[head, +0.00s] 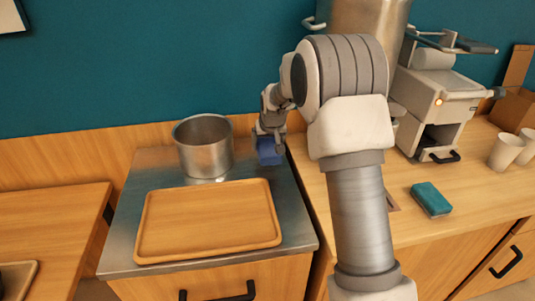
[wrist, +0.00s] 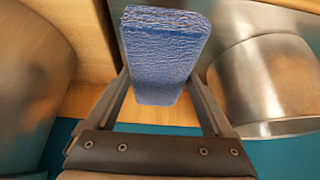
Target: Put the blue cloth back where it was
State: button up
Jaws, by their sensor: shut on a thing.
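My gripper (head: 268,138) is shut on the blue cloth (head: 269,152), a small folded block with a crinkled surface. In the wrist view the cloth (wrist: 164,48) sits between the two fingers (wrist: 160,80). In the head view it is just right of the steel pot, by the back right edge of the steel-topped stand (head: 205,262). I cannot tell whether the cloth touches the surface below it.
The open steel pot (head: 203,148) stands close left of my gripper, behind a wooden tray (head: 152,225). A large metal container (head: 365,20), a machine (head: 440,95), paper cups (head: 505,150) and a teal sponge (head: 431,198) are on the right counter. The teal wall is behind.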

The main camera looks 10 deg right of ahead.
aim_at(268, 141)
jog(key=w, duration=0.1)
jog(key=w+f, duration=0.2)
jog(key=shift+d, duration=0.3)
jog(key=shift+f, duration=1.9)
jog(key=shift+b, duration=0.3)
jog(key=shift+f, duration=0.2)
jog(key=o, duration=1.1)
jog(key=shift+c, duration=0.2)
jog(key=shift+r, duration=0.1)
